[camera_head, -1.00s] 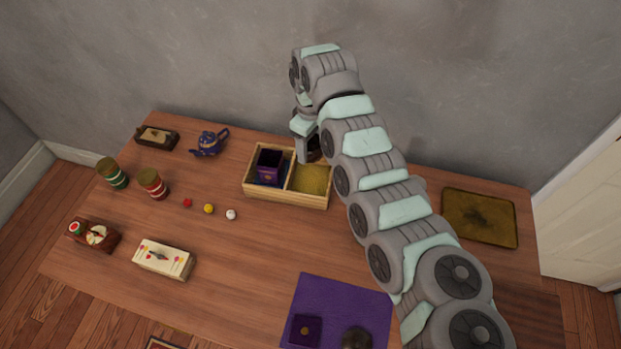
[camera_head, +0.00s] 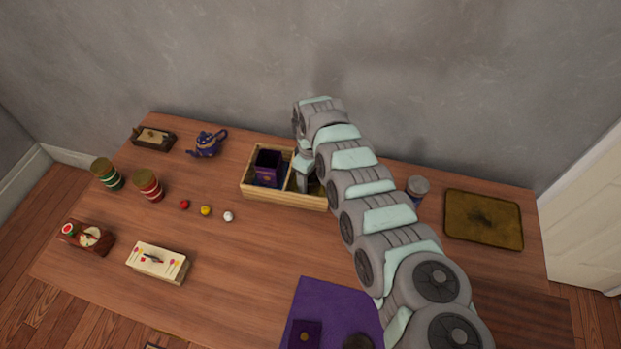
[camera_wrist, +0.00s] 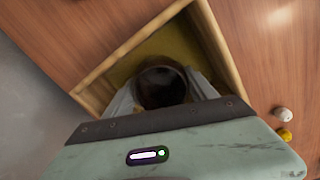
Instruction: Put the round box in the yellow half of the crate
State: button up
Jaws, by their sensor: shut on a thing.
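The wooden crate (camera_head: 284,197) stands near the back of the table. Its left half holds an open purple box (camera_head: 268,166); its right half has a yellow floor (camera_wrist: 190,34). My gripper (camera_head: 304,182) reaches down into the yellow half. In the wrist view my gripper (camera_wrist: 162,97) is shut on the dark round box (camera_wrist: 162,88), which sits between the fingers inside the crate walls. I cannot tell whether the box touches the floor. In the head view my arm and gripper mostly hide the box and the yellow half.
A blue teapot (camera_head: 207,143) stands left of the crate. Small red, yellow and white balls (camera_head: 228,216) lie in front. A jar (camera_head: 417,189) and a brown-gold tray (camera_head: 483,219) are to the right. A purple mat (camera_head: 325,300) with a purple lid (camera_head: 304,335) lies at the front.

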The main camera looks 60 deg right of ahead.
jog(key=o, duration=1.5)
jog(key=shift+f, duration=0.1)
notch_tip(320, 180, up, 12)
jog(key=p, duration=0.2)
jog(key=shift+r, duration=0.2)
